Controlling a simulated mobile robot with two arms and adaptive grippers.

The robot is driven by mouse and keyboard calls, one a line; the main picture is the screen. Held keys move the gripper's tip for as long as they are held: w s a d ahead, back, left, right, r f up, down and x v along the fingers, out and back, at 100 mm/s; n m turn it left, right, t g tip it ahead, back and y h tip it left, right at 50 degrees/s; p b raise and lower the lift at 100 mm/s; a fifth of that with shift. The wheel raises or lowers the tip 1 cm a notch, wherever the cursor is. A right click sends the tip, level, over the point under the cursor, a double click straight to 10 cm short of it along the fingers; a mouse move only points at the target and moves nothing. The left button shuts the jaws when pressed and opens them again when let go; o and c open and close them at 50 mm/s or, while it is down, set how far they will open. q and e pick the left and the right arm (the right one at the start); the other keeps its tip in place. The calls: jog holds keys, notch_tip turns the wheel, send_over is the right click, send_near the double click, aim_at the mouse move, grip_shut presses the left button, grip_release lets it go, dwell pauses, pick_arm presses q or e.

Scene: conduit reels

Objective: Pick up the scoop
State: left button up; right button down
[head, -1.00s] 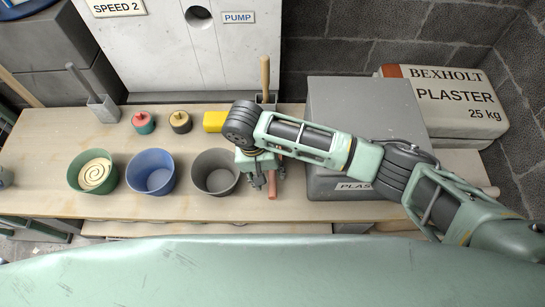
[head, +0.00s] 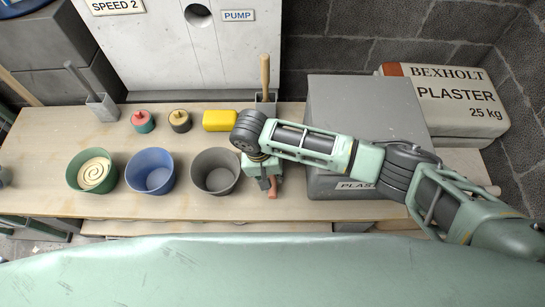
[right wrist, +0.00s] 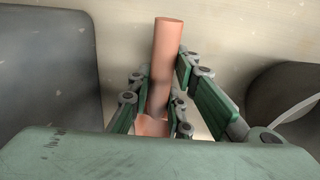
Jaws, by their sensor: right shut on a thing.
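The scoop (head: 272,191) is copper-coloured, and in the head view only a short piece of it shows below my right gripper (head: 267,179). In the right wrist view, its round handle (right wrist: 164,60) runs up between the green finger pads, and a wider part shows low between the fingers. My right gripper is shut on the scoop, just right of the grey bucket (head: 215,192). The rest of the scoop is hidden by the gripper. My left gripper is not in view.
A blue bucket (head: 150,191) and a green bucket (head: 75,181) with cream contents stand left of the grey one. A large grey plaster bin (head: 365,100) stands close on the right. Behind are a yellow block (head: 220,120) and a wooden-handled tool (head: 264,75).

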dwell(0.3)
jog(key=shift+r, duration=0.55)
notch_tip(320, 180, up, 3)
jog(key=shift+f, duration=0.15)
jog(key=s+r+p, duration=0.1)
jog(key=s+r, duration=0.2)
jog(key=s, duration=0.2)
jog(key=s+d+r+p, duration=0.1)
jog(key=s+r+p, duration=0.1)
jog(key=s+r, duration=0.2)
jog(key=shift+s+d, duration=0.25)
jog(key=shift+s, duration=1)
jog(key=shift+s, duration=0.1)
